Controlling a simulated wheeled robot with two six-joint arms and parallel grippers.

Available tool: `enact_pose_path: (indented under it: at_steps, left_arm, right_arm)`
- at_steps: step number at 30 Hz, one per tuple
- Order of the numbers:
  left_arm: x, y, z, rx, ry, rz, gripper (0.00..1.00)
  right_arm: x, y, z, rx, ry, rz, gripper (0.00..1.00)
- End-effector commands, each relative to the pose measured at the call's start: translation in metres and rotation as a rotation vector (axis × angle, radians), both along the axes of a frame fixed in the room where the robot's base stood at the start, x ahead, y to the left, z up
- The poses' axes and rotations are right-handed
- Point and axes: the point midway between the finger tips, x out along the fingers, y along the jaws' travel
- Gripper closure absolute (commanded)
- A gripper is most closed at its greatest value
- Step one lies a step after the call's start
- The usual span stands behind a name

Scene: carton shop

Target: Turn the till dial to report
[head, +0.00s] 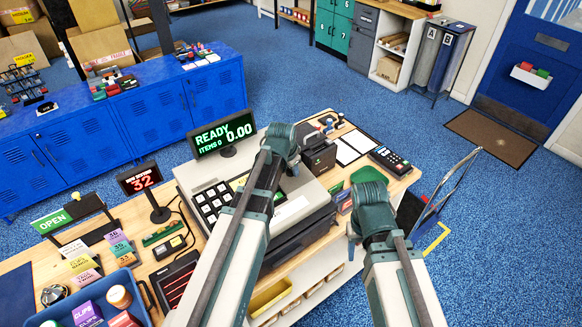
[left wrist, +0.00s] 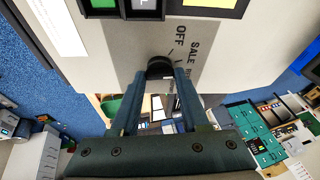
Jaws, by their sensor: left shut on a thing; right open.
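The till (head: 290,212) stands on the counter, with its lit display (head: 223,134) reading READY, ITEMS 0, 0.00. In the left wrist view the dial (left wrist: 160,67) is a small black knob on the till's grey panel, with OFF, SALE and a partly hidden word starting RE printed around it. My left gripper (left wrist: 158,78) is shut on the dial, a finger at each side. The dial's pointer cannot be made out. In the head view my left arm hides the dial. My right gripper (head: 372,205) is over the counter's right end, away from the till; its fingertips are unclear.
A card reader (head: 390,161) and a black printer (head: 318,155) stand on the counter right of the till. A red number display (head: 139,179) and a blue crate (head: 75,290) are at the left. Blue lockers (head: 150,116) stand behind; a hand truck (head: 445,200) is at the right.

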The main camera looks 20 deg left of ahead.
Motion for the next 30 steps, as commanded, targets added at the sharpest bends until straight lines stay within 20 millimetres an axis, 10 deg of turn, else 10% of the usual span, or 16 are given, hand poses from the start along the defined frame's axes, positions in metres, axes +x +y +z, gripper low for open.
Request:
enact_pose_path:
  at_steps: [30]
  left_arm:
    - [0.006,0.003,0.001,0.123,0.159,-0.908,1.0]
  right_arm:
    - [0.0,0.0,0.014,0.0,0.001,0.001,0.5]
